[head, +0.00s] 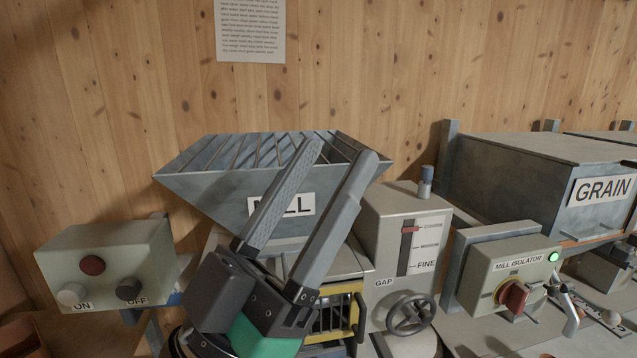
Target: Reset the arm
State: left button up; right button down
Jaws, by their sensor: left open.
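My left gripper (339,152) is in the lower middle of the head view. Its two long grey fingers point up and are spread apart, with nothing between them. They stand in front of the grey mill hopper (215,185) and cover part of its MILL label. I cannot tell whether the fingers touch the hopper. My right gripper is not in view.
An ON/OFF button box (105,255) stands at left. A gap control box (405,215) with a handwheel (410,313) is right of the gripper. A mill isolator (510,270) with a red knob and lit green lamp and a grain bin (535,175) are further right.

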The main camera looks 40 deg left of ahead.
pick_arm(q)
notch_tip(320, 180, up, 38)
jog(key=p, duration=3.7)
jog(key=shift+s+f, duration=0.2)
